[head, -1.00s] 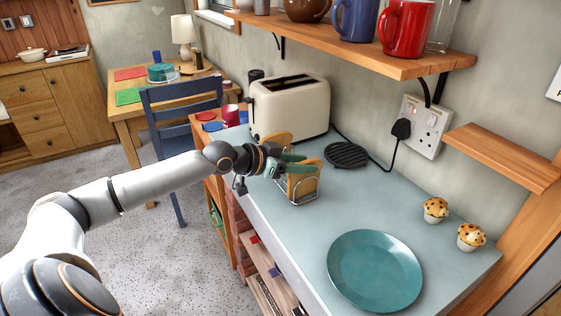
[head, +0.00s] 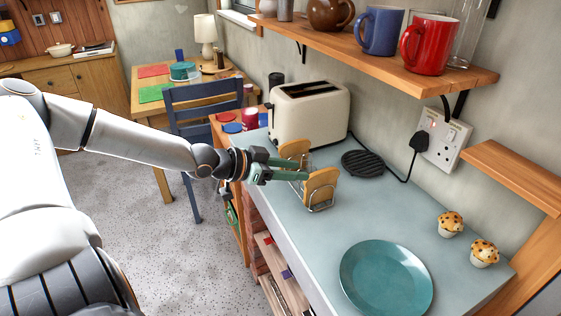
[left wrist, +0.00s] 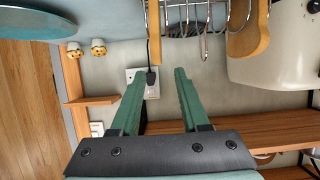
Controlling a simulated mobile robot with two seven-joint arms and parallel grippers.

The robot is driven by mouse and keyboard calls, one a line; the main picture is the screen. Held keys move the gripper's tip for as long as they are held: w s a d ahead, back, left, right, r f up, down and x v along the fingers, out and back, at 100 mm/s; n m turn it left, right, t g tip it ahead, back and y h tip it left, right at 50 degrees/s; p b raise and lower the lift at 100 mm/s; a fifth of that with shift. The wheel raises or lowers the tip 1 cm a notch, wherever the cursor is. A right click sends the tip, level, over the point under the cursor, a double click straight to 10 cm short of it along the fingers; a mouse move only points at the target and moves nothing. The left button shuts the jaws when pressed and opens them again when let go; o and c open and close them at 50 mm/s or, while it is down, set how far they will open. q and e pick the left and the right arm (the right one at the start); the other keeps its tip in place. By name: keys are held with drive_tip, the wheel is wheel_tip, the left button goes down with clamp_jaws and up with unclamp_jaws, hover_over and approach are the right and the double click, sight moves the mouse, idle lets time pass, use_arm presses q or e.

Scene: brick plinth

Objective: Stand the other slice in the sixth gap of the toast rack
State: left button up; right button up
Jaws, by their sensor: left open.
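The wire toast rack (head: 321,208) stands on the worktop in front of the toaster. One toast slice (head: 322,187) stands upright at its near end. The other slice (head: 294,149) stands upright at its far end. In the left wrist view the two slices (left wrist: 154,32) (left wrist: 248,38) flank the rack's bare wires (left wrist: 205,28). My left gripper (head: 304,169) is open beside the rack, its green fingers at about slice height. In the left wrist view the fingers (left wrist: 160,72) are apart with nothing between them. My right gripper is out of view.
A cream toaster (head: 308,112) stands behind the rack, with a black trivet (head: 363,163) to its right. A shelf with mugs (head: 380,60) overhangs the worktop.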

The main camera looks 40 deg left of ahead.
use_arm(q)
drive_tip(key=shift+p+v, duration=0.65)
drive_tip(key=shift+v, duration=0.95)
